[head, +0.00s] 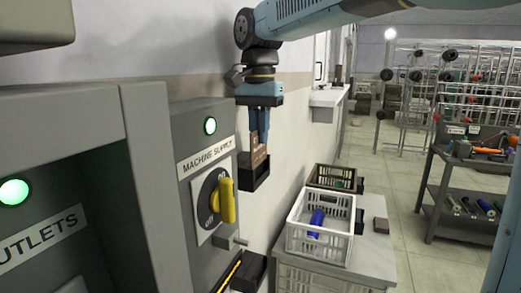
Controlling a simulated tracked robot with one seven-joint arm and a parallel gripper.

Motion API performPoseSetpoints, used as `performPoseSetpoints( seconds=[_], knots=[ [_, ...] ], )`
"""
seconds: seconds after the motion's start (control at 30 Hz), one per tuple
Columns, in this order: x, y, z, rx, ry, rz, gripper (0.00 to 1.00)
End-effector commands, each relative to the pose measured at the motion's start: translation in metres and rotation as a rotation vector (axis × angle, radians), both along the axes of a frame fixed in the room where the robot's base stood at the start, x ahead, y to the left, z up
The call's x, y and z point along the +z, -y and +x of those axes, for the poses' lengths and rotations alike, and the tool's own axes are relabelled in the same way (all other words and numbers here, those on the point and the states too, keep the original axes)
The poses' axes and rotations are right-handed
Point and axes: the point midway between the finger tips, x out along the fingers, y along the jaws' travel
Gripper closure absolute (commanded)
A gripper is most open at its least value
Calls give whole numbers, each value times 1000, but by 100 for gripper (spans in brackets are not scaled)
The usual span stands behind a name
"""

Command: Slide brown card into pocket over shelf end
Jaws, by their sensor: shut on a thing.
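My gripper (260,138) points straight down near the middle of the head view, its blue fingers shut on a brown card (260,157). The card hangs upright below the fingertips and has a pale mark on it. A black open-topped pocket (256,181) is just below, beside the grey machine supply panel. The card's lower end overlaps the pocket's mouth in the picture. I cannot tell whether it is inside or in front of the back plate. The fingers hide the card's upper part.
The machine supply panel (204,160) with its yellow rotary handle (228,200) stands close on the left. A dark box (248,272) is below. A white crate (320,240) holding a blue bobbin (317,217) stands on a table to the right.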

Motion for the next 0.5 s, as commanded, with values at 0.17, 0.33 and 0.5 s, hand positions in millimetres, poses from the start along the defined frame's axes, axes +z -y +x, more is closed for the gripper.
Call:
performPoseSetpoints(
  seconds=[0.17,0.33,0.5],
  knots=[
    [-13,-1,-1,2,-1,-1,100],
    [-35,-1,-1,3,-3,-1,100],
    [-38,-1,-1,3,0,1,100]
  ],
)
